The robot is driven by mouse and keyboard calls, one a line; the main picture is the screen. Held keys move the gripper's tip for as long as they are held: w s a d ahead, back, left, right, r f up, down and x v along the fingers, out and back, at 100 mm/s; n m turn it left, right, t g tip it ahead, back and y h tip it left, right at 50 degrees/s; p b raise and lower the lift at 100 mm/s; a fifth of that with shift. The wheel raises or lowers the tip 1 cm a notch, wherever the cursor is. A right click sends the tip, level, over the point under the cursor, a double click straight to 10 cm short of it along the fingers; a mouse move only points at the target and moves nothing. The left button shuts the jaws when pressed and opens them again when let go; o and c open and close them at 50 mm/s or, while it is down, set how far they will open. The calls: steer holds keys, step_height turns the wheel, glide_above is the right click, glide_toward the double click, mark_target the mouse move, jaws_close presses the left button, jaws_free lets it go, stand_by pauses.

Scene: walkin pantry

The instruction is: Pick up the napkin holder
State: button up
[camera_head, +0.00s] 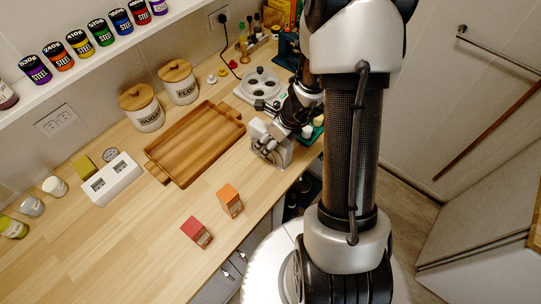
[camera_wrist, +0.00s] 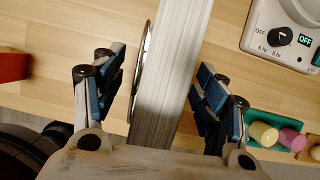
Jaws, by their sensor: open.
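The napkin holder (camera_head: 285,156) stands near the front edge of the wooden counter, partly hidden by my gripper (camera_head: 268,141) in the head view. In the wrist view the napkin holder (camera_wrist: 172,75) shows from above as a thick stack of white napkins, with a curved metal side on its left. My gripper (camera_wrist: 158,92) is open, with one blue-padded finger on each side of the stack. Gaps show between the pads and the holder, and the stack is slightly tilted in the picture. The holder's lower part is hidden by my wrist.
A white appliance (camera_head: 262,85) with a dial stands behind the holder. A green tray (camera_wrist: 262,120) with small coloured pieces lies close to the right finger. A wooden tray (camera_head: 195,146) is to the left. Orange (camera_head: 230,201) and red (camera_head: 196,232) boxes stand near the front edge.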

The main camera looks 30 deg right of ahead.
steer(key=shift+w+f, duration=0.1)
steer(key=shift+f, duration=0.1)
steer(key=shift+c, duration=0.3)
jaws_close()
stand_by(0.5)
